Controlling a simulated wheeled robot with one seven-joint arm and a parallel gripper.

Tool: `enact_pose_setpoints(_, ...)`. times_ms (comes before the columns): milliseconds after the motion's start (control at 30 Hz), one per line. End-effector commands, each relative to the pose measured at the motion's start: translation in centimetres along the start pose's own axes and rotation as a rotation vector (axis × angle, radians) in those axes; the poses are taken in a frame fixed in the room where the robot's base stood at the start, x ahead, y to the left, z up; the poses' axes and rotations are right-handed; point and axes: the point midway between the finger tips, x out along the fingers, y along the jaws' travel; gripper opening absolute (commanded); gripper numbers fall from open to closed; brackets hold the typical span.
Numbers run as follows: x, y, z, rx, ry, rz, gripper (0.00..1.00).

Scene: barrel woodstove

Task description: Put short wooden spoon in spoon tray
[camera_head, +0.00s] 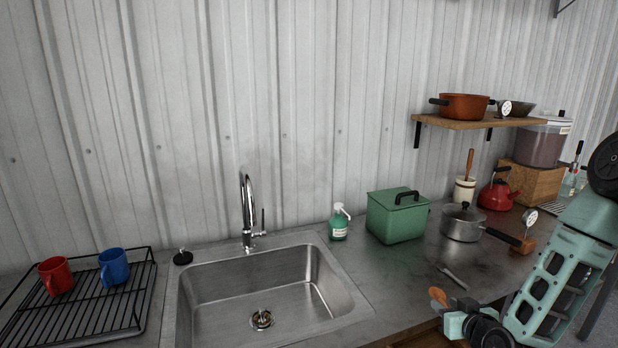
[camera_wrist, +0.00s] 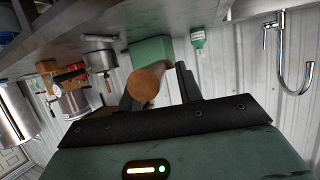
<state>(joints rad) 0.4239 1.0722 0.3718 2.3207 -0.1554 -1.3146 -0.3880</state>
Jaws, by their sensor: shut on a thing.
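My gripper (camera_head: 452,312) is at the lower right in the head view, near the front edge of the counter. It is shut on the short wooden spoon (camera_head: 438,296), whose brown rounded end sticks out past the fingers. In the wrist view the spoon's round brown end (camera_wrist: 146,82) shows between the two dark fingers of my gripper (camera_wrist: 160,88); the rest of the spoon is mostly hidden. A thin grey metal piece (camera_head: 453,276) lies on the counter just beyond my gripper. I cannot tell whether it is the spoon tray, and no other tray for spoons is clear.
A steel saucepan (camera_head: 462,223), green lidded pot (camera_head: 398,216) and soap bottle (camera_head: 338,225) stand behind on the counter. Further right are a utensil crock (camera_head: 464,190) and red kettle (camera_head: 496,196). The sink (camera_head: 265,292) is to the left. The counter before the green pot is clear.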

Motion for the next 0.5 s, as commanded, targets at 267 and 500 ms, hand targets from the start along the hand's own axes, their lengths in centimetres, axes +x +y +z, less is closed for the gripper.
enact_pose_setpoints(267, -1.1, -0.7, 5.9, 0.031, 0.002, 0.074, 0.14)
enact_pose_setpoints(500, 0.7, -0.7, 9.9, 0.032, 0.003, 0.073, 0.14)
